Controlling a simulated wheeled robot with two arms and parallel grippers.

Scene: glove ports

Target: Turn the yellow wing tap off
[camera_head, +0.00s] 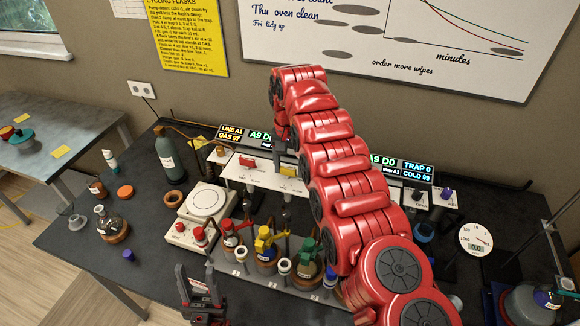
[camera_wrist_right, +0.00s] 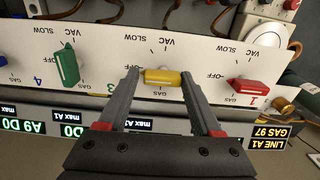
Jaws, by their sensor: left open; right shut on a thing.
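The yellow wing tap (camera_wrist_right: 163,77) sits on a white panel with VAC, SLOW, OFF and GAS marks. In the right wrist view its handle lies nearly level across the picture, in line with the OFF mark on its left. My right gripper (camera_wrist_right: 162,82) is shut on the handle, one finger at each end. In the head view the yellow tap (camera_head: 289,171) shows just below my right gripper (camera_head: 281,150), partly hidden by it. My left gripper (camera_head: 199,284) is open and empty at the bottom, in front of the hotplate, away from the panel.
A red tap (camera_wrist_right: 252,86) and a green tap (camera_wrist_right: 67,65) flank the yellow one. Flasks with red, yellow and green tops (camera_head: 266,245) stand in a rack before the panel. A hotplate (camera_head: 208,200) and a bottle (camera_head: 168,150) stand left. My right arm hides the panel's middle.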

